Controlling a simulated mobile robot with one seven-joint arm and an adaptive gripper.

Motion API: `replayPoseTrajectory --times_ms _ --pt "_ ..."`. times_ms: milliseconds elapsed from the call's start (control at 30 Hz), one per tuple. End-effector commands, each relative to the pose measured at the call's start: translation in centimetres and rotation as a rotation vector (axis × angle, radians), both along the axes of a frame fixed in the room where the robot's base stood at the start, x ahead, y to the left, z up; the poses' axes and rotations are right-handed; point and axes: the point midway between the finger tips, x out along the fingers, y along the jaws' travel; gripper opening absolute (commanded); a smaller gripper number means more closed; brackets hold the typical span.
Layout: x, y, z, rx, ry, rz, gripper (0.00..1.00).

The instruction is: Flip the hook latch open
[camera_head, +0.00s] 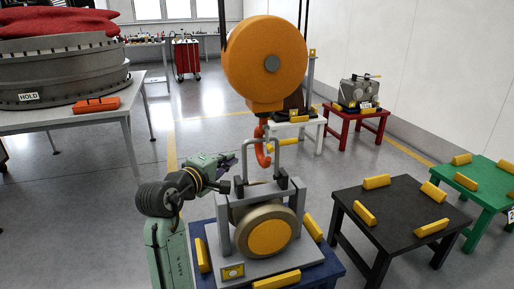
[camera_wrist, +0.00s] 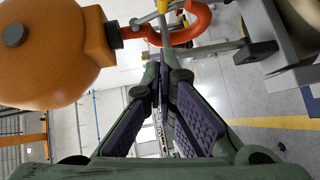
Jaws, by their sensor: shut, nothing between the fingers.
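The orange hook (camera_head: 262,155) hangs below the big orange hoist block (camera_head: 265,60), over the load's grey lifting bail (camera_head: 277,160). In the wrist view the hook (camera_wrist: 203,22) curves across the top, just beyond my fingertips. A thin yellowish bar (camera_wrist: 150,17) is beside the hook's opening; I cannot tell whether it is the latch. The latch is too small to make out in the head view. My gripper (camera_head: 235,156) is left of the hook, pointing towards it. In the wrist view my gripper (camera_wrist: 164,75) is shut and empty; contact with the hook cannot be told.
The load, a round drum with a yellow face (camera_head: 270,238) in a grey cradle, sits on a blue stand (camera_head: 335,268) below the hook. The hoist block (camera_wrist: 45,50) fills the wrist view's upper left. A black table (camera_head: 395,205) is at right.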

Motion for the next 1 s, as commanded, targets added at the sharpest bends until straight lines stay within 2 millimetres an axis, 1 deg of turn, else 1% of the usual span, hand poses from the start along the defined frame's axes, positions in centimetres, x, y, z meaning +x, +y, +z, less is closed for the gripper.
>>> replayPoseTrajectory --times_ms 167,267,600,667,700,800,1000 --pt "0.6 -0.3 0.0 0.0 -0.001 0.0 0.0" --pt "1.8 -1.0 -0.1 0.001 0.0 -0.001 0.0" --pt "8.2 -4.1 -1.0 0.001 0.001 -0.001 0.0" --pt "9.2 -4.6 -1.2 0.002 0.0 0.0 0.0" --pt "9.3 -5.4 -1.3 0.002 0.0 0.0 0.0" --pt "9.6 -6.7 -1.6 0.002 -0.001 0.0 0.0" --pt "10.1 -8.0 -2.0 0.002 -0.003 0.001 0.0"
